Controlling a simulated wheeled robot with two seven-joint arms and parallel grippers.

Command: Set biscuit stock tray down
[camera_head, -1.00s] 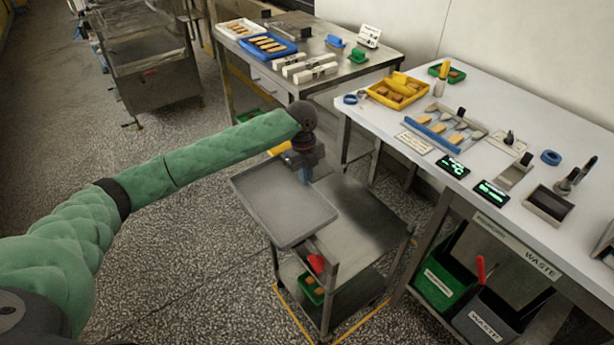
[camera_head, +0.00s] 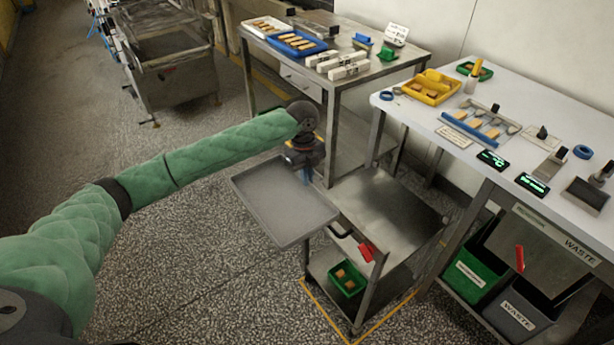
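A flat grey rectangular tray (camera_head: 285,207) with a low rim is held out in front of me, roughly level, with nothing visible on it. My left gripper (camera_head: 306,174) is at the tray's far right edge and appears shut on it; the fingertips are partly hidden by the wrist and the rim. In the picture the tray lies left of the steel trolley's top (camera_head: 392,222) and overlaps its left edge. Whether it touches the trolley is hard to tell; it looks raised above the floor. My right gripper is not in view.
The trolley top is bare; a green bin (camera_head: 347,279) sits on its lower shelf. A steel table (camera_head: 420,62) at the back holds a blue tray (camera_head: 297,43) of biscuits and white boxes. A white worktop (camera_head: 420,118) with tools stands right. Speckled floor is clear at left.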

